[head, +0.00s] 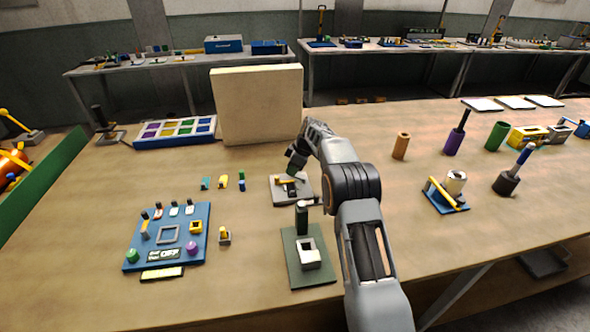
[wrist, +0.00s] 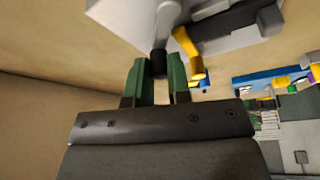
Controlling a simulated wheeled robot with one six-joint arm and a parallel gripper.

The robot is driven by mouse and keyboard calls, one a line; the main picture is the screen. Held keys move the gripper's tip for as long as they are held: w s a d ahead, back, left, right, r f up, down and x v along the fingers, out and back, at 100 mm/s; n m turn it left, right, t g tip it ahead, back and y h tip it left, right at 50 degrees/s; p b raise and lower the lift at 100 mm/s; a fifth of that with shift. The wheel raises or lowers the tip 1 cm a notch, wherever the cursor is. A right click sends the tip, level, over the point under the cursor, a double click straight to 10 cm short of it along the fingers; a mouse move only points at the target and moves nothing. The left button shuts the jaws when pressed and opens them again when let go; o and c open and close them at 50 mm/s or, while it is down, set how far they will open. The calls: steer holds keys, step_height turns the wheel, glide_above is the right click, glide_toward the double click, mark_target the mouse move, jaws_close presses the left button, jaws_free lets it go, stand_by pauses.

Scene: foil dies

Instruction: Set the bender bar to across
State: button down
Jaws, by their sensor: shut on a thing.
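The bender stands on a grey plate (head: 280,197) near the middle of the table, partly hidden by my arm in the head view. Its plate also shows at the top of the wrist view (wrist: 120,16), with a dark block (wrist: 240,16) and yellow parts (wrist: 185,40) on it. A black knob (wrist: 159,62), apparently the grip of the bender bar, lies between the green fingertips of my gripper (wrist: 159,75). My gripper is shut on it. In the head view my gripper (head: 293,173) is right over the plate. The bar's exact angle cannot be told.
A beige upright board (head: 257,105) stands close behind the bender. A green plate with a white square block (head: 310,252) lies in front. A blue panel (head: 140,250) is at left, with small coloured pieces (head: 223,182) between. Table room lies right of my arm.

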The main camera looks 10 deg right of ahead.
steer(key=n, duration=0.1)
steer(key=s+n+g, duration=0.1)
steer(key=n, duration=0.1)
steer(key=a+n, duration=0.1)
steer(key=shift+s+n+g, duration=0.3)
steer(key=shift+g, duration=0.1)
steer(key=shift+s+n+g+p, duration=0.25)
steer(key=shift+s+n+g, duration=0.1)
steer(key=shift+n, duration=0.45)
steer(key=shift+s+n+g+p, duration=0.25)
steer(key=shift+s+n, duration=0.05)
steer(key=shift+n, duration=0.5)
steer(key=c, duration=1.1)
jaws_free()
steer(key=shift+o, duration=0.2)
steer(key=p+v, duration=0.9)
steer(key=v, duration=0.4)
steer(key=shift+r, duration=0.4)
